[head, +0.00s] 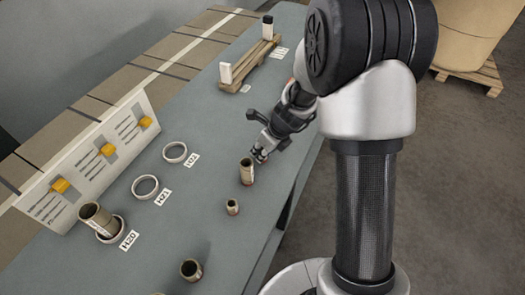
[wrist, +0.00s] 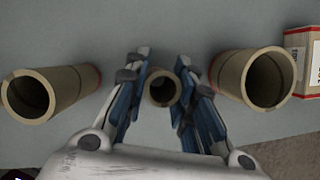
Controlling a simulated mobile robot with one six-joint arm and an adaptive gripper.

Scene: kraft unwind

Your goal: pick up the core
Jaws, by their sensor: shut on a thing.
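My gripper (head: 262,152) is low over the grey-green table near its right edge, just beyond a standing brown cardboard core (head: 246,172). In the wrist view my gripper's two blue-padded fingers (wrist: 162,90) are shut on a small brown core (wrist: 163,88), one finger on each side. Its open round end faces the camera. Its lower part is hidden, so I cannot tell whether it touches the table. Larger cores stand on the left (wrist: 50,92) and right (wrist: 255,80) of the fingers in the wrist view, both apart from them.
A small core (head: 232,207) and a wider one (head: 192,269) stand nearer on the table (head: 150,255). Another core (head: 95,217) stands in a ring at the left; two empty rings (head: 145,187) (head: 175,152) lie beyond. A red-and-white box (wrist: 302,62) stands beside the right core.

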